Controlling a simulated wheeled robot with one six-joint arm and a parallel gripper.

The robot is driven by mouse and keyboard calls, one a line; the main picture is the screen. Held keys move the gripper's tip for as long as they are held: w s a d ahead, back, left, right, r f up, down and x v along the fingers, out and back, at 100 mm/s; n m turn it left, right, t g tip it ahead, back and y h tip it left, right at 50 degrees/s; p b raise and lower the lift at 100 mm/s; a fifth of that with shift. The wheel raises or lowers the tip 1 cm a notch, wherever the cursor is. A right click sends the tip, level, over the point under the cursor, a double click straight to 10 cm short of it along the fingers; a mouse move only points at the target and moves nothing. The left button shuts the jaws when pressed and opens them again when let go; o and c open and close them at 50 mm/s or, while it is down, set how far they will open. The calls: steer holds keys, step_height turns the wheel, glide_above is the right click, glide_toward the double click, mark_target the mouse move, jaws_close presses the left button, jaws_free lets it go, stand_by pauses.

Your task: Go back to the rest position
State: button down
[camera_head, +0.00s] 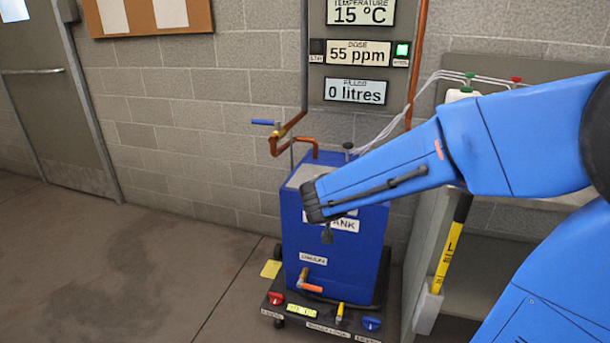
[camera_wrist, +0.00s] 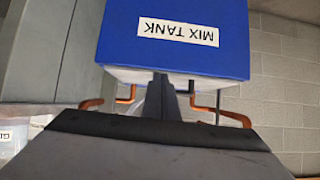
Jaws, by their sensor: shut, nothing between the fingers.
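My blue arm reaches in from the right in the head view, its dark end in front of the blue mix tank (camera_head: 340,255). I cannot tell the exact gap between fingers and tank.
A wheeled base (camera_head: 325,325) with red, yellow and blue valve handles carries the tank. Copper pipes (camera_head: 290,135) rise behind it. A display panel (camera_head: 358,60) reads 15 °C, 55 ppm and 0 litres. A grey shelf unit (camera_head: 475,265) stands right. The floor at left is clear.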

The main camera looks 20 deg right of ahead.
steer(key=s+d+r+n+g, duration=0.1)
steer(key=s+d+g, duration=0.35)
steer(key=s, duration=1.05)
steer(key=s+a+n+y, duration=0.3)
steer(key=s, duration=0.4)
steer(key=s+a+n+y, duration=0.3)
steer(key=s, duration=0.4)
steer(key=shift+s+a+f, duration=0.15)
steer(key=shift+s+a, duration=0.2)
